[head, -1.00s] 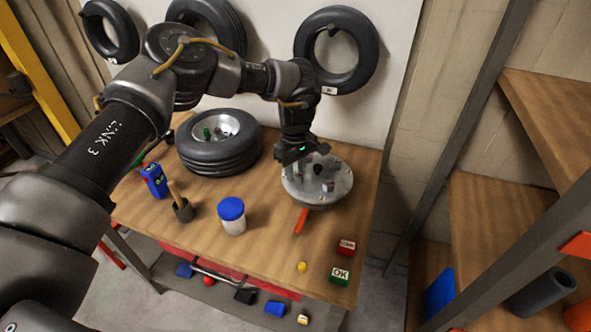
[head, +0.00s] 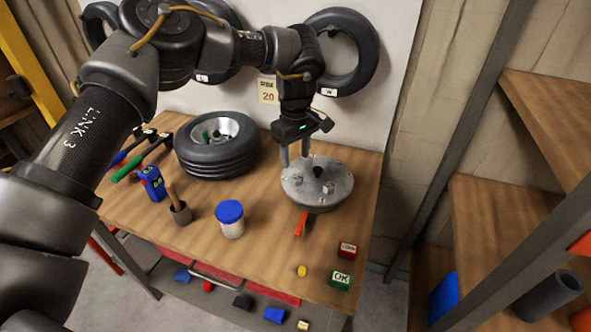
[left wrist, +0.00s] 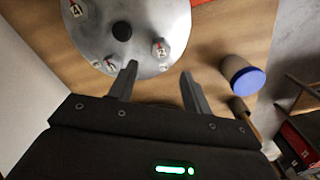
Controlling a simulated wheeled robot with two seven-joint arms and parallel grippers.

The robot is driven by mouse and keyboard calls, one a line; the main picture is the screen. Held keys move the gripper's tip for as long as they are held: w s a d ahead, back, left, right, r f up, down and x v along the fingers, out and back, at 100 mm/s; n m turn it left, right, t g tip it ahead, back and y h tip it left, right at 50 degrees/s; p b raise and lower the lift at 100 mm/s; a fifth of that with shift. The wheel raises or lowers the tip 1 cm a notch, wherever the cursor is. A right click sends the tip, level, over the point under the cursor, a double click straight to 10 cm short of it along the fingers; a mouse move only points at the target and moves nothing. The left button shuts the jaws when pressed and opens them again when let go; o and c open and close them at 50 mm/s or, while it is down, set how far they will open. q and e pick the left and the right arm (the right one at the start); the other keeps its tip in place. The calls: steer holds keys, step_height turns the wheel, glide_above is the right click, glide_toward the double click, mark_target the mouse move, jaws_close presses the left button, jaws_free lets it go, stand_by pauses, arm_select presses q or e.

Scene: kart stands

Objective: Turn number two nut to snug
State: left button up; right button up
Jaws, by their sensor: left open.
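The round grey metal hub plate (head: 306,201) lies on the bench with a black knob at its centre. Small numbered nuts stand around its face. In the left wrist view the nut that seems marked 2 (left wrist: 159,49) is on the plate (left wrist: 140,20), just beyond the space between my fingers. My left gripper (head: 294,158) is open and empty, fingers pointing down above the plate's back left side. It also shows in the left wrist view (left wrist: 160,82). I cannot tell whether the fingertips touch the plate. My right gripper is not in view.
A tyre (head: 217,158) lies left of the plate. An orange tool (head: 300,224), red block (head: 347,250) and green OK block (head: 340,280) lie near the front right.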

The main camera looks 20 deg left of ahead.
mark_target(296, 176)
arm_select(q)
steer(key=shift+r, duration=2.1)
